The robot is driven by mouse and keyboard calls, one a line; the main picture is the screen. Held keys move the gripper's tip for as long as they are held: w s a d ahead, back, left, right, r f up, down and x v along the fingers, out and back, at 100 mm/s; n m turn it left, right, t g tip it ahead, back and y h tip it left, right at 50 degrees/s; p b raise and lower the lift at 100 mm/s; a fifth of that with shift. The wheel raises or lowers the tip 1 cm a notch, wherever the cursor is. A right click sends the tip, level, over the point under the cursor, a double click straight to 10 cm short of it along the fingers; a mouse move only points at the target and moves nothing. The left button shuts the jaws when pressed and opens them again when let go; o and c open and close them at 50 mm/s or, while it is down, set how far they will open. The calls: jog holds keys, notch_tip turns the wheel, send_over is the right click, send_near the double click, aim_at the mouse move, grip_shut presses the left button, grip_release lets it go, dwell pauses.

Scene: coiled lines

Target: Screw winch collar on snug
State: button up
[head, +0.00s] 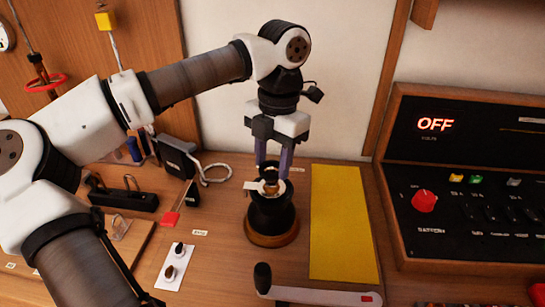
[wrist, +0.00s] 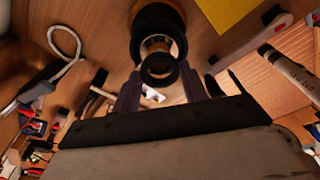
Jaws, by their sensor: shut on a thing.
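The winch (head: 270,216), a black drum on a round wooden base, stands upright on the wooden bench in the head view. Its dark drum also shows at the top of the wrist view (wrist: 158,18). My gripper (head: 272,170) points down over the winch top, its two purple-grey fingers shut on the winch collar (head: 271,175). In the wrist view the collar is a black ring (wrist: 160,69) between the fingers, in line with the drum. The fingers partly hide it, and I cannot tell whether it touches the thread.
A yellow mat (head: 341,222) lies right of the winch. A winch handle (head: 318,296) with a black knob lies in front. A control panel (head: 465,195) reading OFF stands at the right. A white card (head: 175,266) with two knobs lies at the left.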

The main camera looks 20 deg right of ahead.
aim_at(273, 172)
jog(key=shift+f+b, duration=1.3)
jog(key=shift+f, duration=0.4)
jog(key=shift+r+m, duration=0.1)
jog(key=shift+m, duration=0.9)
jog(key=m+t, duration=0.1)
jog(key=m, duration=0.4)
jog(key=shift+s, duration=0.1)
jog(key=m, duration=0.3)
jog(key=shift+m, duration=0.4)
jog(key=m, duration=0.5)
jog(key=shift+s+t, duration=0.1)
jog(key=shift+t, duration=0.3)
jog(key=m+b, duration=0.1)
jog(key=m, duration=0.4)
jog(key=shift+a+h, duration=0.1)
jog(key=shift+h, duration=0.3)
jog(key=m, duration=0.5)
jog(key=shift+h+b, duration=0.3)
jog(key=m, duration=0.5)
jog(key=shift+a+h+b, duration=0.1)
jog(key=shift+h+b, duration=0.2)
jog(key=m, duration=0.5)
jog(key=shift+a+b, duration=0.1)
jog(key=shift+b, duration=0.2)
jog(key=o, duration=0.7)
jog(key=shift+c, duration=0.2)
